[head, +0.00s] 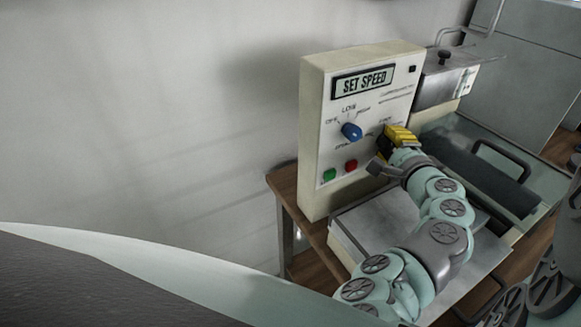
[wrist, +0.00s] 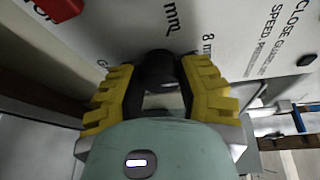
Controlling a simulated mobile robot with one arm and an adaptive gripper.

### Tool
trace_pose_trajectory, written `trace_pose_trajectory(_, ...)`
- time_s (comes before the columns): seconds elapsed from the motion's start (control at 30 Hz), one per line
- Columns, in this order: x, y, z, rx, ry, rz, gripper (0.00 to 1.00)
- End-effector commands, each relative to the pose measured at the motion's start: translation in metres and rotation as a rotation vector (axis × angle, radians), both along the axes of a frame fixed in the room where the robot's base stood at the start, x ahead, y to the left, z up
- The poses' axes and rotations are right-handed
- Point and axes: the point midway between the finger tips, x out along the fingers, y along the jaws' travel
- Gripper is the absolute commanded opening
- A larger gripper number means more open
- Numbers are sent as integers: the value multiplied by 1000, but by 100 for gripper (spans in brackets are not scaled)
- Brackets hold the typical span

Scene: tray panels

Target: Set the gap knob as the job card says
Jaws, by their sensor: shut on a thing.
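The cream control panel (head: 365,75) stands upright on a wooden table, its display (head: 363,82) reading "SET SPEED". My gripper (head: 389,138) is at the panel's right side, its yellow fingers closed on a dark knob. In the wrist view, the dark gap knob (wrist: 158,66) sits between the two fingers of my gripper (wrist: 159,82). Labels "8 mm" and another "mm" show around it, partly cut by the fingers. I cannot tell where its pointer stands. The head view hides this knob. No separate job card is readable.
A blue knob (head: 352,131) with OFF, LOW and HIGH marks is left of my gripper. A green button (head: 330,175) and a red button (head: 351,166) are below it. A machine with a dark roller (head: 480,170) stands to the right.

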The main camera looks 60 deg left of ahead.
Motion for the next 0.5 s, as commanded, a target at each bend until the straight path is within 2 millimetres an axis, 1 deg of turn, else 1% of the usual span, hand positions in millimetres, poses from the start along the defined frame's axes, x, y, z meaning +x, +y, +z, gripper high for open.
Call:
trace_pose_trajectory(0.03,-1,0,-3,-10,-2,0,0)
trace_pose_trajectory(0.37,-1,0,-3,-10,-2,0,0)
trace_pose_trajectory(0.4,-1,0,-3,-10,-2,1,39)
trace_pose_trajectory(0.5,0,0,-3,-9,-2,1,49)
